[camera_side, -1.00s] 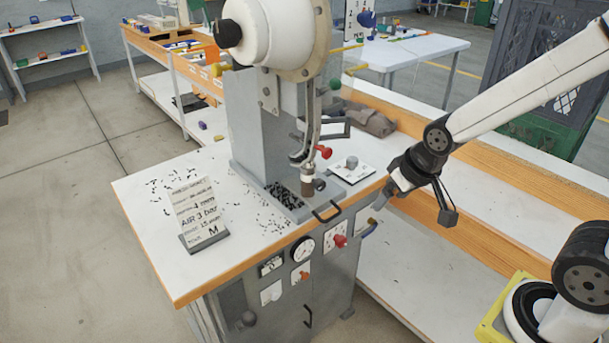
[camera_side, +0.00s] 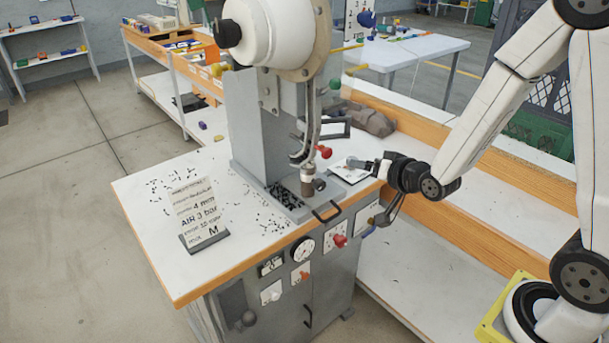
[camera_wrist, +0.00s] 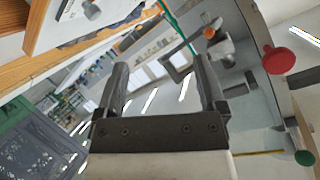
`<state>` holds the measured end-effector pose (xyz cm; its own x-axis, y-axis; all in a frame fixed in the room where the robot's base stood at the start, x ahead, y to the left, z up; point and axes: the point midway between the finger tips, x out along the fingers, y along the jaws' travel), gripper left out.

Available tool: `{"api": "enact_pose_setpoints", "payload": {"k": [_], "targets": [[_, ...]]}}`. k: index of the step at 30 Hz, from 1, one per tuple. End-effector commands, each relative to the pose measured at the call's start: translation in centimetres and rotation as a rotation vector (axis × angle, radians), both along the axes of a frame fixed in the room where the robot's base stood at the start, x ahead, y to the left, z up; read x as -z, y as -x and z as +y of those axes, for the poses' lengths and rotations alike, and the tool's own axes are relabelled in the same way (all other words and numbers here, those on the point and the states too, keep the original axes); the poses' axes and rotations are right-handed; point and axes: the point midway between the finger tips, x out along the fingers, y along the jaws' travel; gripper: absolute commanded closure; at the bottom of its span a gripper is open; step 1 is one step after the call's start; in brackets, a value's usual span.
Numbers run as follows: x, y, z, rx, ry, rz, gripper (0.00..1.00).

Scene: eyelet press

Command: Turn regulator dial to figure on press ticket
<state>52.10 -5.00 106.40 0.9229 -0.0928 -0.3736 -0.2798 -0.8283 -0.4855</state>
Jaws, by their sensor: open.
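The press ticket (camera_side: 201,212) stands tilted on the left of the press table; "4 mm", "AIR 3 bar" and "M" are readable, the smaller lines blurred. A red knob on a white scale plate (camera_side: 336,237) sits on the front panel beside a round gauge (camera_side: 303,249). A grey knob on a white plate (camera_side: 345,173) is on the table top; in the wrist view the grey knob (camera_wrist: 92,9) is at the upper left, outside the fingers. I cannot tell which knob is the regulator dial. My gripper (camera_side: 364,164) is open and empty beside that plate; its fingers (camera_wrist: 162,75) show in the wrist view.
The press column (camera_side: 252,130) rises behind, with a red ball handle (camera_side: 324,152) near my gripper. Loose eyelets (camera_side: 272,222) lie on the table. An orange knob (camera_side: 304,276) is lower on the panel.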

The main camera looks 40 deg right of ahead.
Motion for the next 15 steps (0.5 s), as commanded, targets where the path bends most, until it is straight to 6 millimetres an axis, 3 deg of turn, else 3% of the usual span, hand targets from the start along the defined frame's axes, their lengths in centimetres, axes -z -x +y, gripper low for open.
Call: {"api": "enact_pose_setpoints", "payload": {"k": [14,15], "targets": [[-1.7,0.5,-1.8,0.078,-0.189,-0.412,0.10],[-0.6,0.4,-1.8,0.076,-0.188,-0.401,0.10]]}}
